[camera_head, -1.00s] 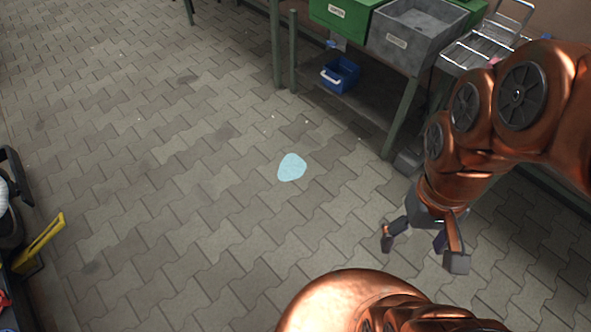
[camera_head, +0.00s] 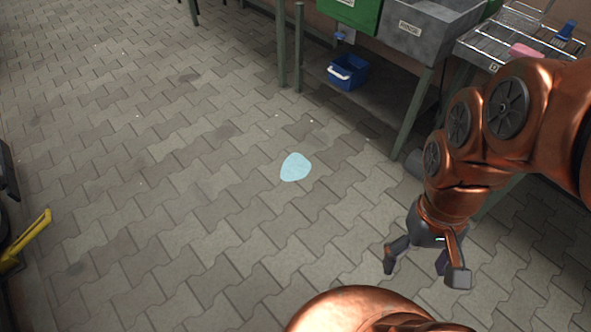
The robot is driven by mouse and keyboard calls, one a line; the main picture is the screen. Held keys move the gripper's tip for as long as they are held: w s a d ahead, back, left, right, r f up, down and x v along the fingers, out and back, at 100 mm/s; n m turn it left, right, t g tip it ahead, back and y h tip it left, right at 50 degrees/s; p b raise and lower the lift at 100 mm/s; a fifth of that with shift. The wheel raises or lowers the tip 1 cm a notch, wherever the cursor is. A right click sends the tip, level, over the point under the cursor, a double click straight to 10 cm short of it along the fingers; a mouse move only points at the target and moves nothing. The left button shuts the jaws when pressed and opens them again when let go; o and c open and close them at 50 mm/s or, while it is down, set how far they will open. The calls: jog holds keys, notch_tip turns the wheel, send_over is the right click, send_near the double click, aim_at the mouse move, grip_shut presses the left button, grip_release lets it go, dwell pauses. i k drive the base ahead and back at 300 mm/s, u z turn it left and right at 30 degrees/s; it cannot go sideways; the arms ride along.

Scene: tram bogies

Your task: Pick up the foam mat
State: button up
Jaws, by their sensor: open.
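A light blue, rounded flat piece (camera_head: 295,167), which looks like the foam mat, lies on the paved floor near the middle of the head view. Nothing covers it. My gripper (camera_head: 424,276) hangs to the right of the mat and nearer to me, apart from it. Its fingers point down and are spread open, with nothing between them.
A workbench with a green bin (camera_head: 357,14) and a grey bin (camera_head: 424,30) stands at the back right. A blue basket (camera_head: 347,72) sits on its lower shelf. A wire rack (camera_head: 513,42) is at far right. A yellow part (camera_head: 26,240) is at left. Floor around the mat is clear.

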aim_at(519, 50)
jog(key=z, duration=0.65)
jog(key=i, duration=1.85)
jog(key=z, duration=0.05)
